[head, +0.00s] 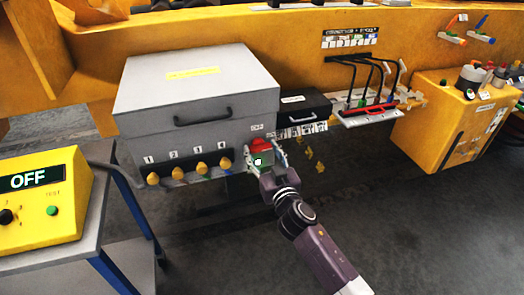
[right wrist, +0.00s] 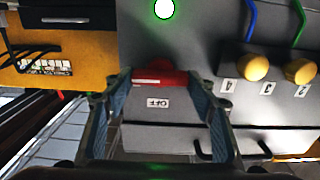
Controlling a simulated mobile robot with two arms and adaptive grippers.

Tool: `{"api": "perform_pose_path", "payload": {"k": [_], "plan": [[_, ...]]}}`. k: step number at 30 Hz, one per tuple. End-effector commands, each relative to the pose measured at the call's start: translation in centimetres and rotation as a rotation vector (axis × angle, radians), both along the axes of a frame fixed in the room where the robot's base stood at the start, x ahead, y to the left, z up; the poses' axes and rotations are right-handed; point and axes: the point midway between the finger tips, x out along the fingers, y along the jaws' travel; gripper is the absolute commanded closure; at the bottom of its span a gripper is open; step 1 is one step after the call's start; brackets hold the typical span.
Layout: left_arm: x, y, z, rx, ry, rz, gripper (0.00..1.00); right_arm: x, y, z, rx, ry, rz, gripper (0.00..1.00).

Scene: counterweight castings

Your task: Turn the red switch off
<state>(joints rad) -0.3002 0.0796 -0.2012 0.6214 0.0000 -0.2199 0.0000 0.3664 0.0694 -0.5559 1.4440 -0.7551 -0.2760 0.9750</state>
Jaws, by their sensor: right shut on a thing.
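The red switch (head: 261,145) is at the lower right corner of the grey cabinet (head: 195,80). It also shows in the right wrist view (right wrist: 158,77), beside a label that reads OFF upside down there. A green lamp (head: 258,161) below the switch is lit; it glows in the wrist view too (right wrist: 163,8). My right gripper (head: 264,157) is at the switch, its two fingers on either side of the red handle and shut on it. In the head view the gripper hides part of the switch. My left gripper is not in view.
Several yellow knobs (head: 201,168) sit left of the switch. A black drawer (head: 303,108) and a red connector block (head: 370,110) with black cables are to the right. A yellow tester (head: 40,198) reading OFF stands on a cart at the left. The floor below is mostly clear.

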Motion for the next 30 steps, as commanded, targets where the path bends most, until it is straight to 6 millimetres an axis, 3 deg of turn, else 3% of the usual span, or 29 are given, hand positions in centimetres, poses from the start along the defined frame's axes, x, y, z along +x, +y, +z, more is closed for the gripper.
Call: {"api": "perform_pose_path", "payload": {"k": [11, 30], "plan": [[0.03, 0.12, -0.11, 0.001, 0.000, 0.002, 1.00, -0.04, 0.07, -0.07, -0.179, -0.058, 0.000, 0.72], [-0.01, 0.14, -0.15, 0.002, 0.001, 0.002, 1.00, -0.10, 0.24, -0.17, -0.754, -0.244, 0.001, 0.72]]}}
